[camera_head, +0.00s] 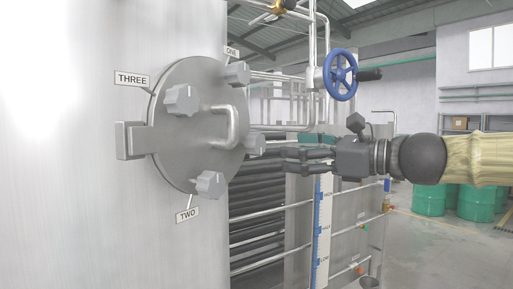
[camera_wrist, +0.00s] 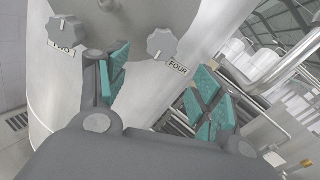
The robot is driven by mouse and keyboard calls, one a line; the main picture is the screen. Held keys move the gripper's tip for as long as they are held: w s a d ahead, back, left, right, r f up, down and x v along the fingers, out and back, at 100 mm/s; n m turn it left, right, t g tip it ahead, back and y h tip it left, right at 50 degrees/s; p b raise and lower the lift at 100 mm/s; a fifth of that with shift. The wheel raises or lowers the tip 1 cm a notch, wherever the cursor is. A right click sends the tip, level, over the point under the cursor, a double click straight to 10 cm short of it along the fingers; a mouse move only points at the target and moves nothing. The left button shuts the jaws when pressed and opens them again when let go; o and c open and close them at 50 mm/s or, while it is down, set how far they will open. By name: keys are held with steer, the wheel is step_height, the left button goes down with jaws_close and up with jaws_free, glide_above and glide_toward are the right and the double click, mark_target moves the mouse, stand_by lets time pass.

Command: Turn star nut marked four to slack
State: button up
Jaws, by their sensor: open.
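The star nut marked four (camera_wrist: 162,43) is a grey lobed knob on the round steel hatch. Its FOUR label (camera_wrist: 179,69) shows beside it in the wrist view. In the head view this nut (camera_head: 256,143) sits at the hatch's right edge, and its label does not show. My gripper (camera_head: 288,153) is open and empty, to the right of the nut and pointing at it. In the wrist view the teal finger pads (camera_wrist: 163,75) stand apart, with the nut beyond them and between them. The fingers look clear of the nut.
The hatch (camera_head: 190,140) also carries star nuts marked one (camera_head: 237,73), two (camera_head: 208,185) and three (camera_head: 181,100), and a bent handle (camera_head: 232,125). A blue valve wheel (camera_head: 340,74) hangs above my gripper. Pipes and a level gauge (camera_head: 322,230) stand below it.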

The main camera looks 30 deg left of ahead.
mark_target(261, 146)
steer(key=a+p, duration=0.1)
steer(key=a, duration=0.2)
steer(key=a+p, duration=0.1)
steer(key=a, duration=0.3)
steer(key=a+p, duration=0.1)
steer(key=a, duration=0.2)
steer(key=shift+s+a+r, duration=0.15)
steer(key=shift+a+r, duration=0.2)
steer(key=shift+a, duration=0.05)
steer(key=c, duration=1)
steer(key=shift+c, duration=0.2)
